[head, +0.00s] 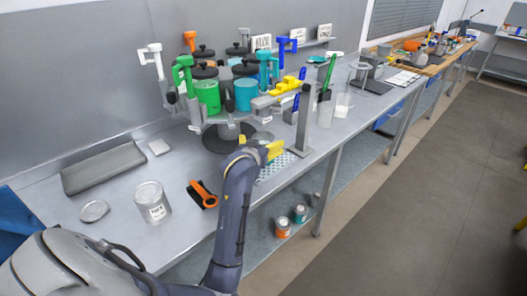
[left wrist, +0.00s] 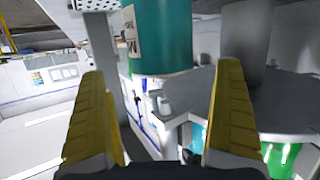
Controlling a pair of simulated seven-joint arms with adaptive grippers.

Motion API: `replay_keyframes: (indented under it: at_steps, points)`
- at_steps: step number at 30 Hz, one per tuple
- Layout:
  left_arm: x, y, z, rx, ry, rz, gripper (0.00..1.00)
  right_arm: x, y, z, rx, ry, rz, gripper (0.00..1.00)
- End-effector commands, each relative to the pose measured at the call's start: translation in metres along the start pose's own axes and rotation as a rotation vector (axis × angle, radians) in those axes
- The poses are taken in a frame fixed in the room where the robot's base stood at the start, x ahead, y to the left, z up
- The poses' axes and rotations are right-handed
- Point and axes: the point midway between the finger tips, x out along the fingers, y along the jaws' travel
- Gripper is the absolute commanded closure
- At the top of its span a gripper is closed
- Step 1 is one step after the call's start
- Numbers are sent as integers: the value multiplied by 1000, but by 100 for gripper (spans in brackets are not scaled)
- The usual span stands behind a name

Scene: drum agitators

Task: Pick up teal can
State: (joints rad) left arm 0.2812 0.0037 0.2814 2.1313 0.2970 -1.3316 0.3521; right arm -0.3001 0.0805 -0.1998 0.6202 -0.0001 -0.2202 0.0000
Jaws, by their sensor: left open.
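The teal can (head: 247,93) stands with a dark lid in the agitator, to the right of a green can (head: 207,95). My left gripper (head: 261,146) is open, with yellow fingertips, in front of and below the can at the bench edge. Nothing is between its fingers. My right gripper does not show.
Coloured clamps surround the cans, with a yellow one (head: 286,86) near my left gripper and a grey post (head: 303,122) to its right. Small tins stand on the lower shelf.

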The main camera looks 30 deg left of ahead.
Motion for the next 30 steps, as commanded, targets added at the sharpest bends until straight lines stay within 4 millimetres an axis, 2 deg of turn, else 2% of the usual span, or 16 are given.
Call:
replay_keyframes:
  at_steps: [12,23,30]
  points:
    - [45,-2,3,1,-1,1,0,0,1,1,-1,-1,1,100]
    - [50,-3,3,0,0,0,0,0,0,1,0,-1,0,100]
    - [50,-3,3,0,0,0,27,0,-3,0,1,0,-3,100]
